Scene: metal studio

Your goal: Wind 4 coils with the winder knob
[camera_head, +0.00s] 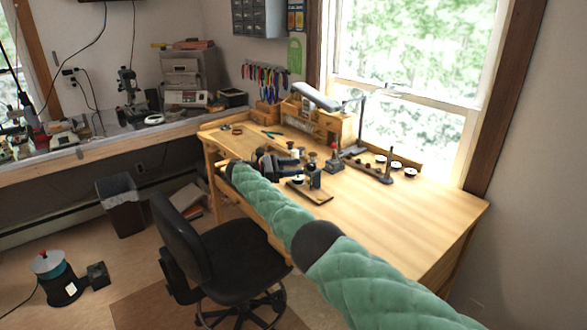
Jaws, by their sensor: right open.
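My right arm, in a green padded sleeve, reaches in from the lower right over the wooden bench (410,222). Its dark gripper (294,163) is open above the bench, pointing right. Just right of and below it stands a small dark device on a wooden base (312,193), which looks like the winder; its knob is too small to make out. Behind it is a small device with a red top (334,160). Several dark discs with pale centres, perhaps coils (396,165), lie by the window. My left gripper is not in view.
Pliers (271,134) lie at the back left. The bench's right half is clear. A black chair (235,260) stands in front, and a bin (122,205) is at left.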

